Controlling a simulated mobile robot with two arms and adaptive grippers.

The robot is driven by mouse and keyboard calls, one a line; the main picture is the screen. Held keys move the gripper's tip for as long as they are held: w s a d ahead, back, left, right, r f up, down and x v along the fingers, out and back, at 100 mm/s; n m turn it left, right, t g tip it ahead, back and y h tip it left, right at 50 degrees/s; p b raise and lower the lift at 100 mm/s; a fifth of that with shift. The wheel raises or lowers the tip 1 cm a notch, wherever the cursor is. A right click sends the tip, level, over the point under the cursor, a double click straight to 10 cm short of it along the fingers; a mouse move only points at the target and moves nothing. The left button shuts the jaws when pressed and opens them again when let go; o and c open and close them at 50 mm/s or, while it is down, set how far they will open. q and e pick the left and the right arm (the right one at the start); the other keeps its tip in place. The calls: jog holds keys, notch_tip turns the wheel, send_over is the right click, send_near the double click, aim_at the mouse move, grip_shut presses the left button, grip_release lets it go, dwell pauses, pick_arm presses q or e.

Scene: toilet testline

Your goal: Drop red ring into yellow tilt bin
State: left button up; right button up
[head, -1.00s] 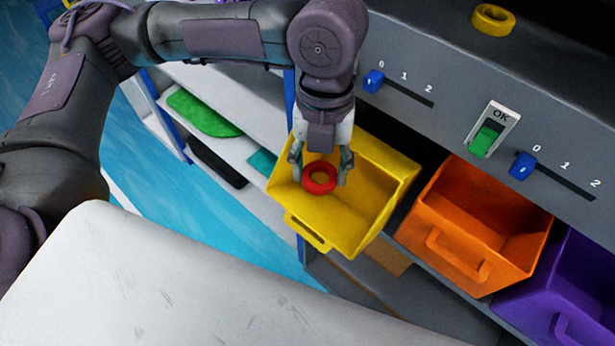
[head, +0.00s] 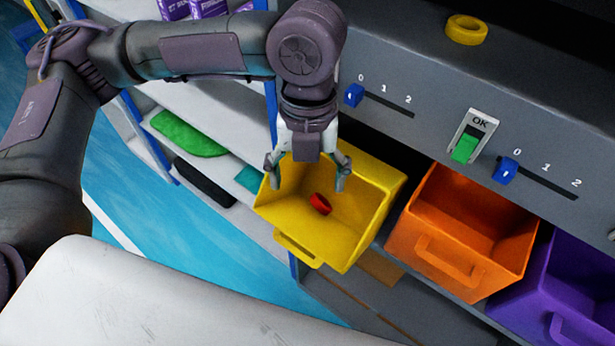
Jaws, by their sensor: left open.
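The red ring (head: 320,204) is inside the yellow tilt bin (head: 296,247), below my gripper and tilted on its side. I cannot tell whether it touches the bin floor. The yellow bin is tilted out, with its opening facing up. My left gripper (head: 308,183) is open over the bin, its two fingers spread apart with nothing between them. My right gripper does not show.
An orange bin (head: 462,262) and a purple bin (head: 565,300) are tilted out to the right. Above them is a grey panel with blue sliders (head: 354,95) and a green switch (head: 465,149). A yellow ring (head: 466,29) lies on top. A green item (head: 188,134) lies on the left shelf.

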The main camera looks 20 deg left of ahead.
pick_arm(q)
notch_tip(320, 180, up, 11)
jog(key=w, duration=0.1)
jog(key=shift+w+a, duration=0.15)
dwell(0.8)
